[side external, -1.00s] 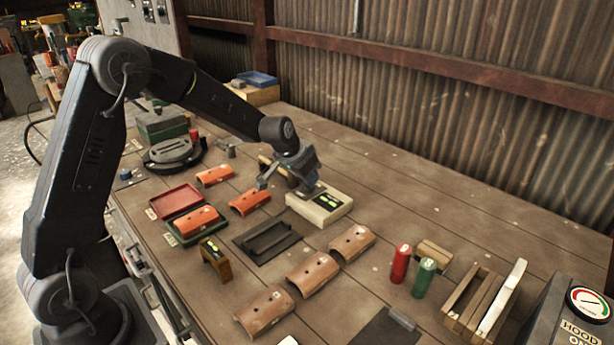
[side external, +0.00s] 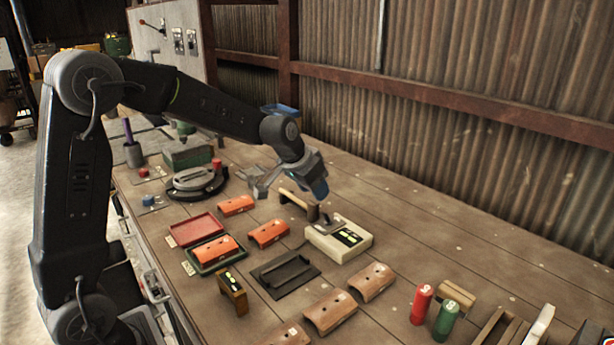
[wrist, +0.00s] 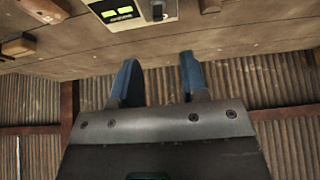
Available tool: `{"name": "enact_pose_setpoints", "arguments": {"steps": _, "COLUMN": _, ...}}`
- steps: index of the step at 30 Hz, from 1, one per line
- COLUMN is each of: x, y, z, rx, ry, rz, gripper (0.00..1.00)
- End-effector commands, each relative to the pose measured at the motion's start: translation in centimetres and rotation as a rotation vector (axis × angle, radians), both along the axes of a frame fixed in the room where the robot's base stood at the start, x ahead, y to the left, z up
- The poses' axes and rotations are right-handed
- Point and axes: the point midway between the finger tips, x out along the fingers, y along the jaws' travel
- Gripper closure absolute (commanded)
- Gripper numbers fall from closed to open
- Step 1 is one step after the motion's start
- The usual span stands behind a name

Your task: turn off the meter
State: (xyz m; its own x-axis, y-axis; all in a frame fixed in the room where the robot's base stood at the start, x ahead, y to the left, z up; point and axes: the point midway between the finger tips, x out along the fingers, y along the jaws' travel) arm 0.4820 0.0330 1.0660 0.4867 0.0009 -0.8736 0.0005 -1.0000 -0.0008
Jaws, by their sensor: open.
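The meter (side external: 325,245) is a cream box with a black top panel and small yellow-green lit displays. It stands on the bench, with a dark switch or knob (side external: 325,224) on its top left. In the wrist view the meter (wrist: 107,8) is cut off at the top edge. Its two lit green displays and dark switch (wrist: 158,10) show there. My gripper (side external: 318,189) is up behind the meter, apart from it. In the wrist view my gripper's two blue fingers (wrist: 156,82) are spread with nothing between them.
A wooden-handled tool (side external: 297,203) lies just behind the meter. Orange (side external: 268,234) and brown (side external: 331,312) curved pieces, a dark tray (side external: 285,273) and a small brass-coloured block (side external: 233,292) are in front. Red (side external: 421,304) and green (side external: 446,320) cylinders stand right. Bench near the wall is clear.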

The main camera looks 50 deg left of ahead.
Motion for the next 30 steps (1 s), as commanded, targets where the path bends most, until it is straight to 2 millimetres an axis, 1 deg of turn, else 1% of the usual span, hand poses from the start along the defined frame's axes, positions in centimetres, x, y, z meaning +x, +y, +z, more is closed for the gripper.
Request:
{"name": "enact_pose_setpoints", "arguments": {"steps": 1, "x": -0.5, "y": 0.0, "z": 1.0, "rx": 0.000, "ry": -0.005, "rz": 0.001, "gripper": 0.60}}
{"name": "enact_pose_setpoints", "arguments": {"steps": 3, "x": -1.0, "y": 0.0, "z": 2.0, "rx": 0.000, "ry": -0.005, "rz": 0.001, "gripper": 0.60}}
{"name": "enact_pose_setpoints", "arguments": {"steps": 7, "x": -1.7, "y": 0.0, "z": 3.2, "rx": 0.000, "ry": -0.002, "rz": 0.001, "gripper": 0.60}}
{"name": "enact_pose_setpoints", "arguments": {"steps": 12, "x": -2.1, "y": 0.0, "z": 3.8, "rx": 0.000, "ry": 0.000, "rz": 0.001, "gripper": 0.60}}
{"name": "enact_pose_setpoints", "arguments": {"steps": 20, "x": -2.1, "y": 0.0, "z": 3.8, "rx": 0.000, "ry": 0.000, "rz": 0.000, "gripper": 0.60}}
{"name": "enact_pose_setpoints", "arguments": {"steps": 23, "x": -2.8, "y": -0.4, "z": 4.2, "rx": 0.000, "ry": -0.001, "rz": -0.002, "gripper": 0.60}}
{"name": "enact_pose_setpoints", "arguments": {"steps": 26, "x": -4.9, "y": -1.6, "z": 5.4, "rx": -0.002, "ry": -0.002, "rz": -0.007, "gripper": 0.60}}
{"name": "enact_pose_setpoints", "arguments": {"steps": 29, "x": -8.6, "y": -3.4, "z": 6.8, "rx": -0.003, "ry": -0.003, "rz": -0.014, "gripper": 0.60}}
{"name": "enact_pose_setpoints", "arguments": {"steps": 30, "x": -10.5, "y": -4.2, "z": 7.3, "rx": -0.004, "ry": -0.001, "rz": -0.015, "gripper": 0.60}}
